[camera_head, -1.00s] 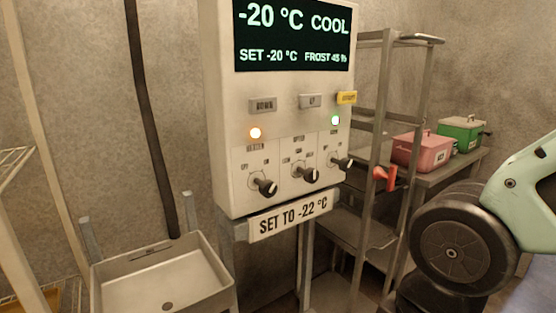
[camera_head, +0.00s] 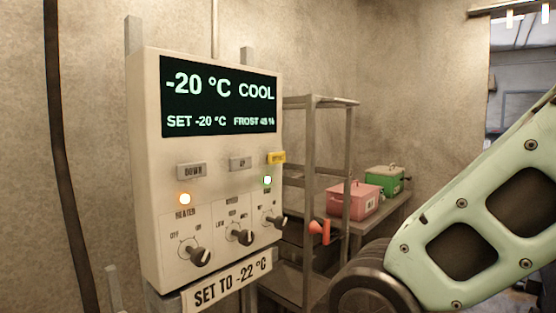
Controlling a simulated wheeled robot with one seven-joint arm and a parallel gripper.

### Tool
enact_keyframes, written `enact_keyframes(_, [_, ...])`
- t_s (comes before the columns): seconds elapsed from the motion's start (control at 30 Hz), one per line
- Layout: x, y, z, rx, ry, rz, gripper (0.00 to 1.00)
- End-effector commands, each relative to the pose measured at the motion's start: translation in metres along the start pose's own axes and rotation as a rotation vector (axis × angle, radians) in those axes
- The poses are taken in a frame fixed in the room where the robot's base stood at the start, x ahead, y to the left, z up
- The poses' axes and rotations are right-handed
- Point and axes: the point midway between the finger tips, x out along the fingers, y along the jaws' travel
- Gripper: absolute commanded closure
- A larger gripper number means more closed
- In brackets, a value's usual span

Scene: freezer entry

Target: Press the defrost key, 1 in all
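The control panel (camera_head: 150,150) is a pale box on the left of the head view. Its dark display (camera_head: 219,100) reads -20 °C COOL, SET -20 °C, and a frost figure that looks like 45 %. A yellow key (camera_head: 277,157) sits at the panel's right edge, its label too small to read. Grey DOWN (camera_head: 192,171) and UP (camera_head: 240,163) keys are left of it. My gripper is out of view; only pale green arm links show at the lower right, apart from the panel.
Three black knobs (camera_head: 241,237) stick out below the keys. A sign (camera_head: 228,284) under them reads SET TO -22 °C. A metal rack (camera_head: 310,165) with an orange-red item (camera_head: 320,231) stands right of the panel. Pink (camera_head: 352,200) and green (camera_head: 383,180) boxes sit behind.

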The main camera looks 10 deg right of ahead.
Motion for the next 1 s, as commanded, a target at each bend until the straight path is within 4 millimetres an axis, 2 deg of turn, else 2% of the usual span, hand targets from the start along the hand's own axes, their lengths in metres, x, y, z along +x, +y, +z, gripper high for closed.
enact_keyframes(0.03, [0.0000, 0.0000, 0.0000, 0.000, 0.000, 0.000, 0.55])
enact_keyframes(0.2, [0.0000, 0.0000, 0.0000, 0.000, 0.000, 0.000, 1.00])
enact_keyframes(1.0, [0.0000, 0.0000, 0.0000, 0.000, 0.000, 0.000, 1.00])
